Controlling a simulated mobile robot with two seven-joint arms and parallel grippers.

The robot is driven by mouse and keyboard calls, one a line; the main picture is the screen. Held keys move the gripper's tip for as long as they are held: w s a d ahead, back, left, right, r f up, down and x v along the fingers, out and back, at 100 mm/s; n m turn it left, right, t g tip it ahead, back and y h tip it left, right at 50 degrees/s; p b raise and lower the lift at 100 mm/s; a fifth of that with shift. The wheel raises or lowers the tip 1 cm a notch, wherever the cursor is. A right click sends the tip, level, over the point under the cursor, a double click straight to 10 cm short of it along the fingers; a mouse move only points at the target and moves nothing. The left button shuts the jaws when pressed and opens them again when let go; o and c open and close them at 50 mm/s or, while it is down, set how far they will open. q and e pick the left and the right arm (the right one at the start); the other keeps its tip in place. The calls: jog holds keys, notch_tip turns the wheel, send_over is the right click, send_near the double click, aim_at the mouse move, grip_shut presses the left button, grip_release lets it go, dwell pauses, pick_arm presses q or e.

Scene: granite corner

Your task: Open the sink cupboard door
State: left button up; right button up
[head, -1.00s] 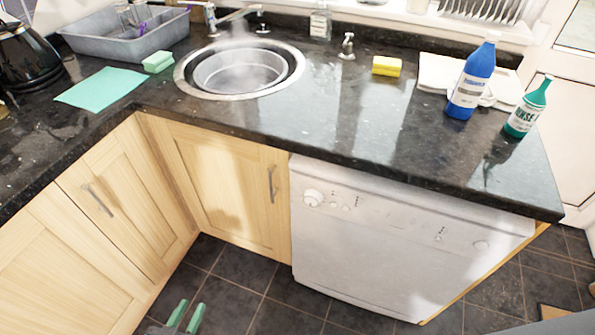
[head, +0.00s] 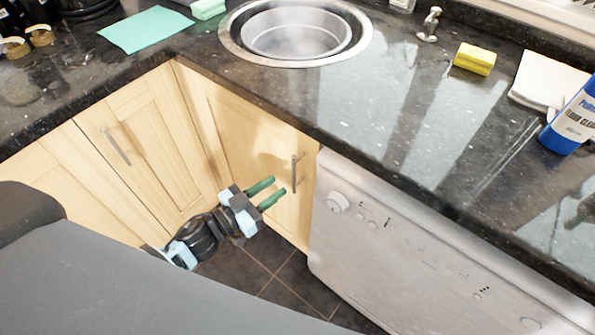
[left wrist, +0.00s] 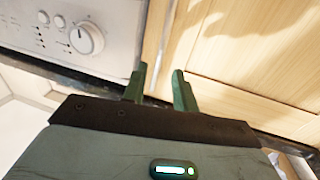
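The sink cupboard door (head: 245,135) is pale wood, below the counter under the round sink, and looks shut. Its upright metal bar handle (head: 294,173) is near its right edge. My left gripper (head: 279,187) has its two green fingers apart, with nothing seen between them. Their tips point at the handle from just left of it in the head view; I cannot tell if they touch. In the left wrist view, the open fingers (left wrist: 160,82) are near the seam between the door (left wrist: 245,85) and the dishwasher; the handle is not clear there. My right gripper is out of view.
The white dishwasher (head: 400,250) stands right beside the door. Another cupboard door (head: 150,150) meets it in the corner at the left. The dark counter (head: 400,130) overhangs above. Tiled floor (head: 280,275) is clear below.

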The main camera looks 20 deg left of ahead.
aim_at(294, 186)
pick_arm(q)
jog(key=x, duration=0.7)
jog(key=shift+w+d, duration=0.1)
grip_shut()
